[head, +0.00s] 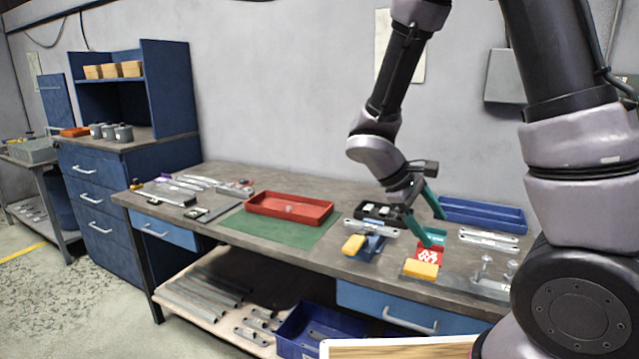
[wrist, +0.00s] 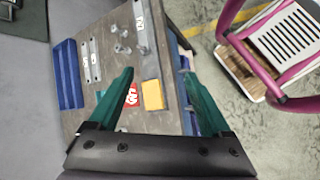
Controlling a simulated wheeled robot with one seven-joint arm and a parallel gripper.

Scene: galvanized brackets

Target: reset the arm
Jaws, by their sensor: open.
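My gripper (head: 434,229) has teal fingers and hangs above the right part of the workbench (head: 222,230), pointing down toward it. In the wrist view my gripper (wrist: 158,74) is spread open with nothing between the fingers. Beneath it are a red piece with white markings (head: 430,255) and a yellow block (head: 421,270). In the wrist view the yellow block (wrist: 153,96) and the red piece (wrist: 132,95) lie between the lines of the fingers. I cannot tell the exact height of the fingertips above them.
A blue tray (head: 483,222) lies behind my gripper at the back right. A red tray (head: 290,211) sits on a green mat (head: 262,231) to the left. Another yellow block (head: 353,245) and metal brackets (head: 489,240) lie nearby. A pink-framed cart (wrist: 292,45) shows in the wrist view.

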